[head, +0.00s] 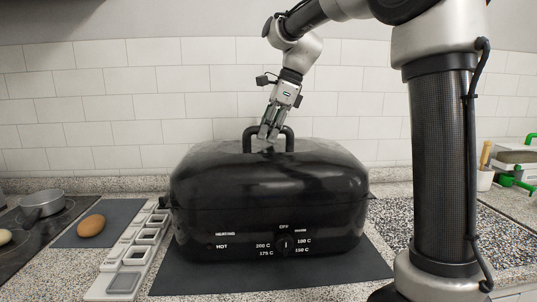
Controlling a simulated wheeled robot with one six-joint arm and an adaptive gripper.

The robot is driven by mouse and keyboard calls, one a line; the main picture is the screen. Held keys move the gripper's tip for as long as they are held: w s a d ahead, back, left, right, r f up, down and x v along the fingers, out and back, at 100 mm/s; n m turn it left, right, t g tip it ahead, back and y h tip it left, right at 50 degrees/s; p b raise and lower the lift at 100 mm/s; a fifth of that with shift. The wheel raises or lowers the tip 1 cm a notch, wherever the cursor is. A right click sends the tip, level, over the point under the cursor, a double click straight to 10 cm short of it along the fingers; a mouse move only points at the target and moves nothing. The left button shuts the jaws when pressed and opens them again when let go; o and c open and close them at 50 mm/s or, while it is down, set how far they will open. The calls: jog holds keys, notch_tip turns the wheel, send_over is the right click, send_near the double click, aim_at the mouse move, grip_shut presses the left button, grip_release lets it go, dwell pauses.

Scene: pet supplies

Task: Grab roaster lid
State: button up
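The black roaster (205,225) stands on a dark mat in the middle of the head view, with its control dial facing me. Its domed black lid (225,175) sits on top and looks closed. An arched lid handle (247,140) stands up from the lid's top. My gripper (268,137) reaches down from above, with its fingertips at the handle and overlapping its crossbar in the picture. The fingers hide part of the handle. I cannot tell whether they touch or grip it.
At the left are a cooktop with a pan (43,202), a brown egg-shaped thing (91,225) on a dark mat (75,237) and a pale tray with several compartments (124,283). A white cup (485,181) and green-handled items (515,181) stand far right. A tiled wall is behind.

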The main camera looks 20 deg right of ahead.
grip_shut()
jog(key=shift+r, duration=0.1)
